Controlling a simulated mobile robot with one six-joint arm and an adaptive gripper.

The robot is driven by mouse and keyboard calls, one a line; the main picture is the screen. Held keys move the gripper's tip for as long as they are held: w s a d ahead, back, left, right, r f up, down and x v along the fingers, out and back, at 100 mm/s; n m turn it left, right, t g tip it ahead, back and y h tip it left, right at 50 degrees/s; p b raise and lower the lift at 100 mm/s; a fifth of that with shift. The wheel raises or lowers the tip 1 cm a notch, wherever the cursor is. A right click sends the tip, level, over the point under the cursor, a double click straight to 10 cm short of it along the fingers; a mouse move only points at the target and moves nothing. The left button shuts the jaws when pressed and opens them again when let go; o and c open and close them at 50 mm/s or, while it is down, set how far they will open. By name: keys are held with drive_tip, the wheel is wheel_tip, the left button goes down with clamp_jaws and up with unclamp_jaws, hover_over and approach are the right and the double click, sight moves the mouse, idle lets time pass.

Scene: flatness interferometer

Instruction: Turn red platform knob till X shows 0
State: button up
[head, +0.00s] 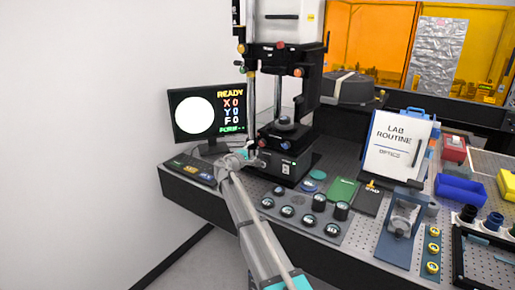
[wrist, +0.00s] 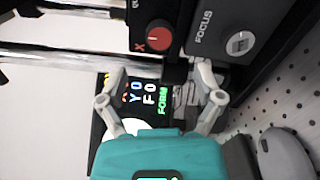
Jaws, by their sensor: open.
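The red knob (wrist: 158,38), marked X, sits on the dark instrument front at the top of the wrist view. My gripper (wrist: 158,82) is open and empty, with its fingers spread just short of the knob and apart from it. In the head view my gripper (head: 243,157) is at the lower left of the interferometer (head: 288,158). The monitor (head: 208,113) reads READY, with X 0, Y 0, F 0 and FORM with dashes. In the wrist view the screen (wrist: 145,92) is partly hidden behind my gripper.
A FOCUS knob (wrist: 240,43) sits right of the red knob. A tray of round optics (head: 298,222) stands in front of the instrument, with a green pad (head: 343,190) and a LAB ROUTINE board (head: 397,143) to the right.

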drive_tip(key=shift+v, duration=1.85)
idle(0.3)
